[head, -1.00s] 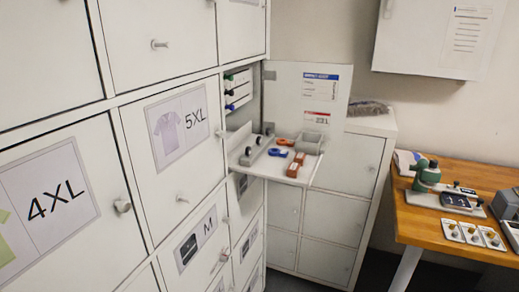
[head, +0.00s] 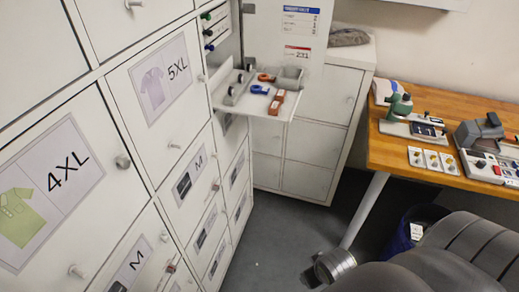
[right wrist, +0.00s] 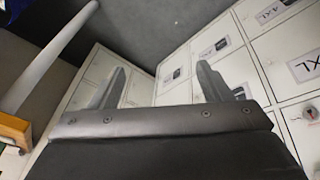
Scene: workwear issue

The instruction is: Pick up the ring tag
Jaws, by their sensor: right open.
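Small coloured items lie on the fold-down shelf (head: 262,112) of an open locker in the head view. Among them are a blue loop-like piece (head: 260,89) and an orange piece (head: 266,77); I cannot tell which, if either, is the ring tag. My right gripper (right wrist: 160,75) is open and empty in the right wrist view, its two fingers apart in front of locker doors. In the head view my right arm fills the lower right, well away from the shelf. My left gripper is not in view.
A brick-red block (head: 276,102) and a grey box (head: 290,77) share the shelf. Closed lockers line the left. A wooden table (head: 400,172) at right holds a green device (head: 400,106) and a control box (head: 490,167). A dark bin (head: 415,228) stands below. Grey floor lies between.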

